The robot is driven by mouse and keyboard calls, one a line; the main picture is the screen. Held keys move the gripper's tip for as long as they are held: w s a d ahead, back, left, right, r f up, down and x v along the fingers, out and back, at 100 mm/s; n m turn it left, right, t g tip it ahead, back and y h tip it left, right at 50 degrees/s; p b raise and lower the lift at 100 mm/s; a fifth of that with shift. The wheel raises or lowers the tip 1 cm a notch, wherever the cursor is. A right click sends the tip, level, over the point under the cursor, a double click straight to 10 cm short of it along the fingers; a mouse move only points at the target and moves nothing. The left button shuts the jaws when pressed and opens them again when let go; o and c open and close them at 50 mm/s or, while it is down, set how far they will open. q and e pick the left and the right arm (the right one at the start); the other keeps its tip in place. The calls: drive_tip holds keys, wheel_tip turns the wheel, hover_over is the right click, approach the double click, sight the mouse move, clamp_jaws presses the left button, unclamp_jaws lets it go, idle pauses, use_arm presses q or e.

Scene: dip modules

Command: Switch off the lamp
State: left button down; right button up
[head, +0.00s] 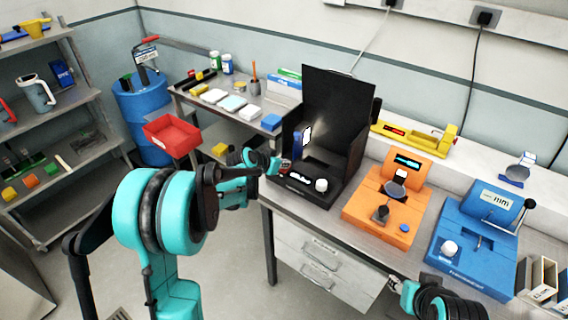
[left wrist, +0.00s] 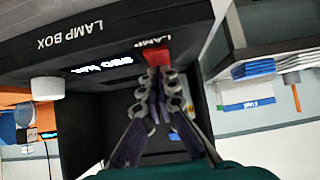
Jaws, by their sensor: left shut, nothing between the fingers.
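The black lamp box (head: 338,95) stands on the bench, with a bright lit patch (head: 307,135) inside. In the left wrist view, its front panel (left wrist: 95,35) carries the words LAMP BOX, a lit display (left wrist: 101,66), a white knob (left wrist: 47,89) and a red switch (left wrist: 155,56) beside the word LAMP. My left gripper (head: 284,163) is at the left end of the panel. Its closed fingertips (left wrist: 160,72) are at the red switch and partly cover it; I cannot tell whether they touch. My right gripper (head: 398,284) is low, in front of the drawers.
An orange module (head: 377,222) and a blue module (head: 468,262) stand right of the lamp box. A yellow device (head: 415,138) lies behind. A side table with bottles and white trays is at the back left.

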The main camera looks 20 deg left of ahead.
use_arm(q)
drive_tip(key=shift+w+f, duration=0.1)
drive_tip(key=shift+f, duration=0.15)
drive_tip(key=shift+d, duration=0.1)
drive_tip(key=shift+w+d+r, duration=0.15)
drive_tip(key=shift+w+d, duration=0.05)
drive_tip(key=shift+w, duration=0.5)
drive_tip(key=shift+w+r, duration=0.1)
drive_tip(key=shift+r, duration=0.1)
drive_tip(key=r+p, duration=0.3)
drive_tip(key=r, duration=0.1)
drive_tip(key=shift+w+d, duration=0.2)
drive_tip(key=shift+d, duration=0.05)
drive_tip(key=w+r+p+v, duration=0.1)
drive_tip(key=p+v, duration=0.2)
drive_tip(key=v, duration=0.6)
drive_tip(key=shift+r, duration=0.55)
